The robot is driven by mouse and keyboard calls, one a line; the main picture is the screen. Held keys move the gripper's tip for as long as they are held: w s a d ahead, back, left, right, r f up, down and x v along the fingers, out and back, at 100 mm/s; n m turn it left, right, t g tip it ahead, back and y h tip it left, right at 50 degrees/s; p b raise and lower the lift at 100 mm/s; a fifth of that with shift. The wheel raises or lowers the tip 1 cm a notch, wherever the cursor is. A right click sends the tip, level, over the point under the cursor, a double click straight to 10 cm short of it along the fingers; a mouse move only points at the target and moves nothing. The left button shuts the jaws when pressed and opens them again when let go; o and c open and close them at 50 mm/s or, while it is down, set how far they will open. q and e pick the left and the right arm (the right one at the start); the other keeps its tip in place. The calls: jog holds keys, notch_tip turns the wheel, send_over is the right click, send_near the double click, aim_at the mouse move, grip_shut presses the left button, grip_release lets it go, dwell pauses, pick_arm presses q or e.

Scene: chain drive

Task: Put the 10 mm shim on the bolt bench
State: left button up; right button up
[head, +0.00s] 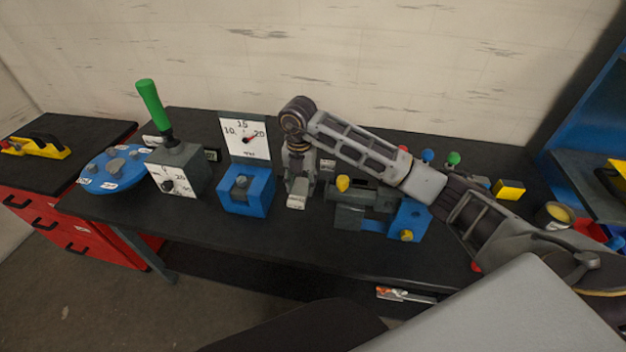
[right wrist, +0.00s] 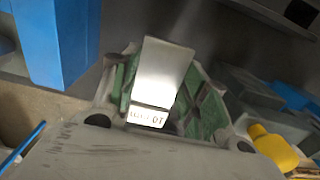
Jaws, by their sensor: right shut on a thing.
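My right gripper (head: 298,196) points down over the dark bench and is shut on a small pale metal piece (head: 296,201). In the right wrist view this shim (right wrist: 164,72) is a flat shiny plate between the green-lined fingers (right wrist: 158,98). Its white label (right wrist: 148,117) is upside down and too blurred to read surely. A blue block (head: 245,200) with a grey bolt-like head (head: 241,181) stands just left of the gripper, before a white dial panel (head: 245,137). I cannot tell whether the shim touches the bench top (head: 215,226). My left gripper is not in view.
A grey fixture (head: 352,215) with yellow knobs and a blue block (head: 408,219) stands right of the gripper. A grey box (head: 185,172) with a green lever and a round blue plate (head: 113,170) stand left. The front strip of the bench is clear.

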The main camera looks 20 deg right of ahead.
send_over(302, 211)
jog(key=shift+w+d+f+p, duration=0.1)
jog(key=shift+f+p, duration=0.25)
jog(key=shift+f, duration=2.7)
jog(key=shift+f, duration=0.1)
jog(key=shift+f, duration=1.75)
jog(key=shift+f, duration=0.15)
jog(key=o, duration=1.3)
jog(key=shift+p, duration=0.3)
